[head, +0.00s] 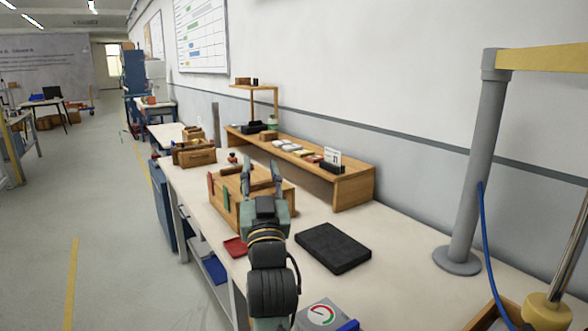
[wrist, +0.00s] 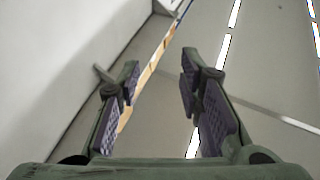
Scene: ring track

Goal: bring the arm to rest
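My gripper (head: 262,178) is raised over the workbench (head: 318,212) in the head view, with its fingers pointing up and away. In the wrist view my gripper (wrist: 158,80) has its two padded fingers spread apart. Nothing is between them. A wooden box (head: 224,200) stands on the bench behind my gripper, partly hidden by it.
A black pad (head: 332,248), a red tray (head: 236,247) and a dial gauge (head: 322,314) lie on the bench near my arm. A wooden shelf (head: 352,188) stands along the wall. A grey post (head: 476,170) rises at the right. The floor aisle (head: 105,220) at left is clear.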

